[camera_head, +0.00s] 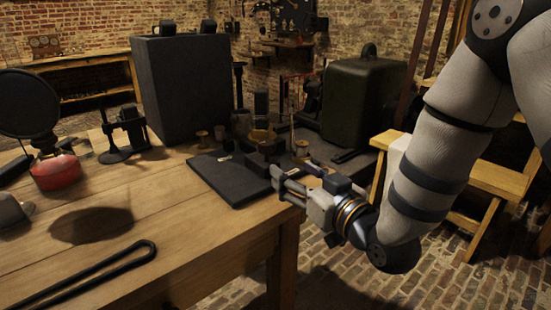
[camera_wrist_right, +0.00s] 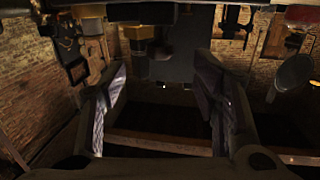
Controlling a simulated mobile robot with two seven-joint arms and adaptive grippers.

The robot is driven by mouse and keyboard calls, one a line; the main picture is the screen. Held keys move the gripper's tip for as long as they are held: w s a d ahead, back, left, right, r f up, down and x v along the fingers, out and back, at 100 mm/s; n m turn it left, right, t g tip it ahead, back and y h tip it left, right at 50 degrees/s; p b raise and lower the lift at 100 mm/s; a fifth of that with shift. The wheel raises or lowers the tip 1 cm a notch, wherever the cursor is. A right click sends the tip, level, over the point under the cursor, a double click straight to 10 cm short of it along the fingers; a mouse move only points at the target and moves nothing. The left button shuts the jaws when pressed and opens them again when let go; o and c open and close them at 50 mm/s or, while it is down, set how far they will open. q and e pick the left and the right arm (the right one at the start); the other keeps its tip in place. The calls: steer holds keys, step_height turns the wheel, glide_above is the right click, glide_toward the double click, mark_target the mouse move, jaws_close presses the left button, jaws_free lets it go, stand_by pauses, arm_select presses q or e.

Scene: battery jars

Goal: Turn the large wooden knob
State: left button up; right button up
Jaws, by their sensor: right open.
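My right gripper (camera_head: 278,177) reaches in from the right to the right edge of the wooden table. Its fingers are apart and nothing shows between them. In the right wrist view the open fingers (camera_wrist_right: 165,88) stand on either side of a dark gap. Small round wooden pieces (camera_head: 301,150) sit just beyond the gripper, among dark apparatus; I cannot tell which is the large wooden knob. The gripper appears close to this apparatus, but contact cannot be told. A yellowish fitting (camera_wrist_right: 138,32) shows at the top of the right wrist view. My left gripper is not in view.
A dark flat board (camera_head: 228,180) lies on the wooden table (camera_head: 165,215) left of the gripper. A tall dark box (camera_head: 183,85) and a green case (camera_head: 362,103) stand behind. A red burner (camera_head: 56,172) and black rod (camera_head: 95,275) are at left. The front middle tabletop is mostly clear.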

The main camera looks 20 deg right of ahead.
mark_target(266, 142)
steer(key=shift+w+a+r+t, duration=0.15)
steer(key=shift+w+r+t, duration=0.15)
steer(key=shift+w+r, duration=0.65)
steer(key=w, duration=0.3)
steer(key=w+a, duration=0.1)
steer(key=w, duration=0.6)
steer(key=shift+w+a+f+b, duration=0.1)
steer(key=shift+w+a+b, duration=0.05)
steer(key=shift+a+b, duration=0.25)
steer(key=c, duration=1.2)
steer(key=shift+a+r+m+h+p, duration=0.1)
steer(key=shift+r+m+h+p, duration=0.2)
steer(key=shift+h+p, duration=0.15)
steer(key=shift+f+m+h+p, duration=0.1)
steer(key=shift+m+h+p, duration=0.2)
steer(key=shift+h, duration=0.45)
steer(key=shift+f, duration=0.25)
